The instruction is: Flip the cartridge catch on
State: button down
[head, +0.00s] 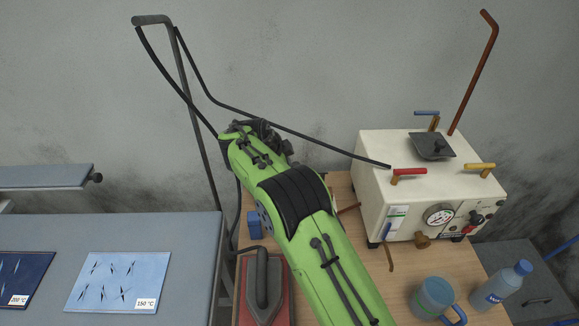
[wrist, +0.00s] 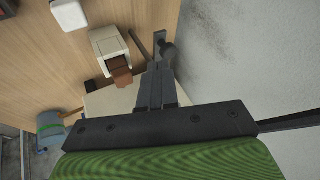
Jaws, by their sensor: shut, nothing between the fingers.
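A cream machine (head: 430,165) stands on the wooden table, with red, yellow and blue handles, a gauge and several small front controls. I cannot tell for certain which part is the cartridge catch. In the wrist view a small white box with a brown flap (wrist: 122,77) sits to the left of my gripper (wrist: 160,72). My gripper is shut and empty, its fingers pointing away over the table edge. A dark rounded piece (wrist: 168,52) shows close to the fingertips; I cannot tell whether they touch. In the head view my green arm hides the gripper.
A grey table (head: 190,265) with blue cards stands left. A grey wall is close behind.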

jog(key=v, duration=1)
jog(key=shift+s+p, duration=0.25)
jog(key=shift+p, duration=0.15)
jog(key=shift+d+r, duration=0.15)
jog(key=shift+d, duration=0.05)
jog(key=s+d+r+n+y, duration=0.1)
jog(key=s+d+r+n, duration=0.3)
jog(key=s+d+r, duration=0.4)
jog(key=s+d+r+n+y, duration=0.1)
jog(key=s+d+r+n, duration=0.3)
jog(key=d, duration=0.6)
jog(key=s+d+f+n, duration=0.1)
jog(key=s+f+n, duration=0.2)
jog(key=s, duration=0.8)
jog(key=s+d+f+n+y, duration=0.1)
jog(key=s+f+n, duration=0.2)
jog(key=s, duration=0.8)
jog(key=shift+s+d+f+n+y, duration=0.2)
jog(key=shift+d+f+n+y, duration=0.1)
jog(key=shift+n, duration=0.4)
